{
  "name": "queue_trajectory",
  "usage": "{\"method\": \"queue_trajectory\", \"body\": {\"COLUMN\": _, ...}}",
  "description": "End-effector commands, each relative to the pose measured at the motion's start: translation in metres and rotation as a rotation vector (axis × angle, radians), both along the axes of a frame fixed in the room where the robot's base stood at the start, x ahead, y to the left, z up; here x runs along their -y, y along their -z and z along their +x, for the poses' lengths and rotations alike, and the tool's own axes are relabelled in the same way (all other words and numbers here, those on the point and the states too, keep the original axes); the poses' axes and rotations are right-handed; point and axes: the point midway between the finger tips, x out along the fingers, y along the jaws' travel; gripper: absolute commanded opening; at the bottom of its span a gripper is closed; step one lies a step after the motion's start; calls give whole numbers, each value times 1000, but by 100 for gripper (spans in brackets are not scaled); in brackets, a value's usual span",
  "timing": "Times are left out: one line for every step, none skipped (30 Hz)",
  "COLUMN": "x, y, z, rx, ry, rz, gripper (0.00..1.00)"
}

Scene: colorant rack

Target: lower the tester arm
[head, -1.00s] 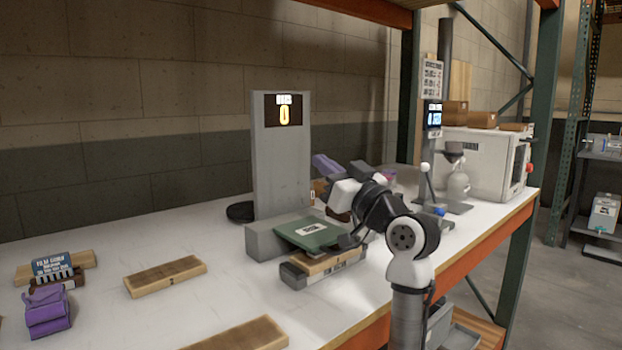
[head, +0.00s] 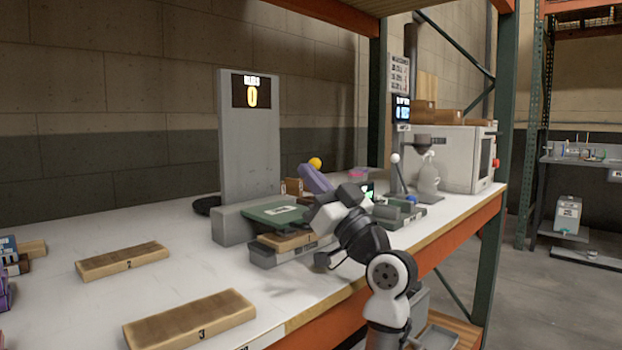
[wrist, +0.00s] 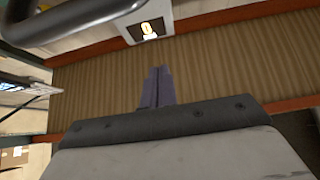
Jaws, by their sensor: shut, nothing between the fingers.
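A tester stand (head: 403,150) is at the back right, with a small blue-lit screen (head: 401,108) and a thin upright lever with a white ball knob (head: 395,158). A yellow-orange ball (head: 315,162) shows just behind my gripper; what it is fixed to is hidden. I cannot tell which of these belongs to the tester arm. My gripper (head: 313,177) has purple fingers, shut and empty, left of the white knob and apart from it. The fingers also show together in the wrist view (wrist: 157,82), with a grey tube (wrist: 75,17) beyond at upper left.
A grey upright panel (head: 248,145) with a "0" display stands left of my gripper, a green plate (head: 278,213) at its foot. Wooden blocks (head: 190,318) lie on the white tabletop (head: 125,226). A white box machine (head: 460,160) and a green rack post (head: 488,240) are at right.

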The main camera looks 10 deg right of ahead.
Motion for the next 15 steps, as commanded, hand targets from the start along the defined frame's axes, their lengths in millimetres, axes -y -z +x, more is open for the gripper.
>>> {"method": "queue_trajectory", "body": {"x": 0, "y": 0, "z": 0, "rx": 0, "ry": 0, "rz": 0, "gripper": 0}}
{"method": "queue_trajectory", "body": {"x": 0, "y": 0, "z": 0, "rx": 0, "ry": 0, "rz": 0, "gripper": 0}}
{"method": "queue_trajectory", "body": {"x": 0, "y": 0, "z": 0, "rx": 0, "ry": 0, "rz": 0, "gripper": 0}}
{"method": "queue_trajectory", "body": {"x": 0, "y": 0, "z": 0, "rx": 0, "ry": 0, "rz": 0, "gripper": 0}}
{"method": "queue_trajectory", "body": {"x": 0, "y": 0, "z": 0, "rx": 0, "ry": 0, "rz": 0, "gripper": 0}}
{"method": "queue_trajectory", "body": {"x": 0, "y": 0, "z": 0, "rx": 0, "ry": 0, "rz": 0, "gripper": 0}}
{"method": "queue_trajectory", "body": {"x": 0, "y": 0, "z": 0, "rx": 0, "ry": 0, "rz": 0, "gripper": 0}}
{"method": "queue_trajectory", "body": {"x": 0, "y": 0, "z": 0, "rx": 0, "ry": 0, "rz": 0, "gripper": 0}}
{"method": "queue_trajectory", "body": {"x": 0, "y": 0, "z": 0, "rx": 0, "ry": 0, "rz": 0, "gripper": 0}}
{"method": "queue_trajectory", "body": {"x": 1, "y": 1, "z": -1, "rx": 0, "ry": 0, "rz": 0, "gripper": 0}}
{"method": "queue_trajectory", "body": {"x": 2, "y": 2, "z": -2, "rx": 0, "ry": 1, "rz": 0, "gripper": 0}}
{"method": "queue_trajectory", "body": {"x": 3, "y": 4, "z": -4, "rx": 0, "ry": 1, "rz": 0, "gripper": 0}}
{"method": "queue_trajectory", "body": {"x": 5, "y": 6, "z": -6, "rx": 0, "ry": 2, "rz": 0, "gripper": 0}}
{"method": "queue_trajectory", "body": {"x": 7, "y": 8, "z": -9, "rx": 1, "ry": 2, "rz": 1, "gripper": 0}}
{"method": "queue_trajectory", "body": {"x": 11, "y": 7, "z": -15, "rx": 1, "ry": 3, "rz": 0, "gripper": 0}}
